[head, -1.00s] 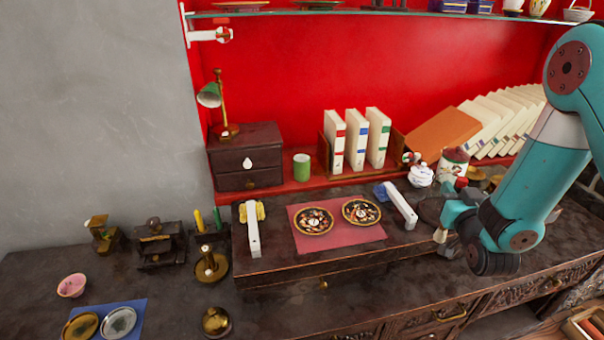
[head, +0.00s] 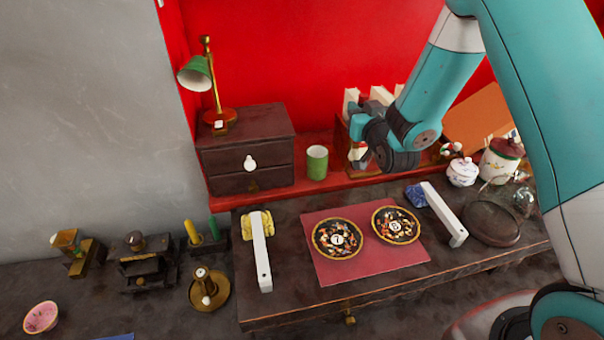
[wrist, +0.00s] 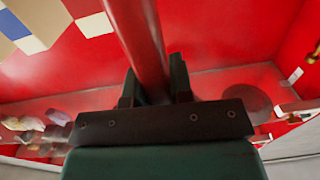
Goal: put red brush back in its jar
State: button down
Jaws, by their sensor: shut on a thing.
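My gripper (wrist: 153,88) is shut on the red brush (wrist: 142,40), whose red handle rises between the two dark fingers in the wrist view. In the head view my gripper (head: 358,153) is in front of the books, to the right of the green jar (head: 317,163) and apart from it. The brush is too small and covered there to make out clearly. The green jar stands upright on the red shelf beside the small drawer chest; no brush shows above its rim. Whether this is the brush's own jar, I cannot tell.
A dark drawer chest (head: 249,150) with a green lamp (head: 197,74) stands left of the jar. White books (head: 351,100) are behind my gripper. Two round dishes lie on a pink mat (head: 330,268) in front. Lidded pots (head: 463,171) stand to the right.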

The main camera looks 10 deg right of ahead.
jog(key=w+a+r+n+y+b, duration=0.35)
jog(key=w+a+r+b, duration=0.4)
jog(key=r, duration=0.35)
notch_tip(320, 180, down, 20)
jog(key=s, duration=0.1)
jog(key=shift+a+r+m+g+b, duration=0.25)
jog(key=shift+a+m+g+b, duration=0.1)
jog(key=shift+a, duration=0.1)
jog(key=shift+y, duration=0.25)
jog(key=shift+f, duration=0.2)
jog(key=c, duration=1)
grip_release()
jog(key=shift+r, duration=0.1)
